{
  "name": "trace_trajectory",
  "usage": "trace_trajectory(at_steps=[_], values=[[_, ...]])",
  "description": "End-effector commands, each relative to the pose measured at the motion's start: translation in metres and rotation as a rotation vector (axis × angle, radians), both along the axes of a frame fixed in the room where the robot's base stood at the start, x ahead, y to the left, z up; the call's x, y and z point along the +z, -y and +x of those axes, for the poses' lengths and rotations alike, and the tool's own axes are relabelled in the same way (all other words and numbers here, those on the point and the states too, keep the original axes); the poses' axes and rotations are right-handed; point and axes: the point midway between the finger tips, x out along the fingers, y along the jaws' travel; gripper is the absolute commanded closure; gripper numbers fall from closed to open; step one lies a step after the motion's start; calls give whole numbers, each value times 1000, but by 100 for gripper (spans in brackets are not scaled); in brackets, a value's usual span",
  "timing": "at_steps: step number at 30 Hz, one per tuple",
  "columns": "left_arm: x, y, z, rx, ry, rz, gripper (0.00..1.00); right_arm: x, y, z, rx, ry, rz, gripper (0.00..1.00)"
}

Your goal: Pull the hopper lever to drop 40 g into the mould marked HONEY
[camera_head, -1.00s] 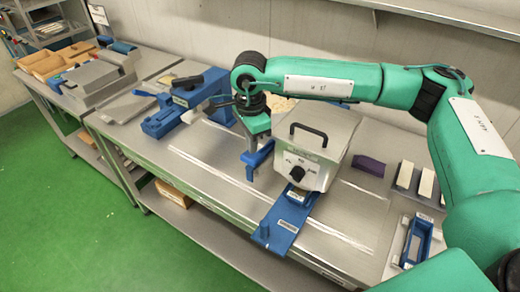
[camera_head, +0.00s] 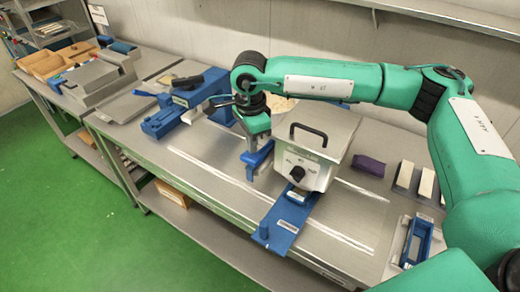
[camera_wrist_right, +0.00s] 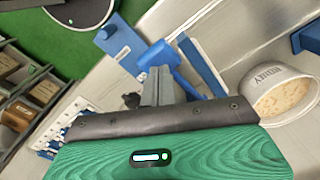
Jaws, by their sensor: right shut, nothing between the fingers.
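The hopper (camera_head: 322,145) is a steel box with a black top handle and a black front dial, over a blue base (camera_head: 280,228). A blue lever-like piece (camera_head: 262,155) is at its left side. My right gripper (camera_head: 254,143) is shut and empty, right at this blue piece; I cannot tell whether they touch. In the right wrist view its grey fingers (camera_wrist_right: 157,84) are together, with blue parts (camera_wrist_right: 160,56) just beyond. My left gripper is out of view.
A blue device with a black handle (camera_head: 188,84) stands left of the hopper. A purple block (camera_head: 369,165), pale bars (camera_head: 426,184) and a blue frame (camera_head: 417,240) lie to the right. Trays (camera_head: 55,60) are at the far left. The bench front is mostly clear.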

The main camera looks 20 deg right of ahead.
Motion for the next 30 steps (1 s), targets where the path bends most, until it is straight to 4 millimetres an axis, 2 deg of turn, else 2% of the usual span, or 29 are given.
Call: trace_trajectory(at_steps=[30], values=[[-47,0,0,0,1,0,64,-51,0,0,0,-1,-1,100]])
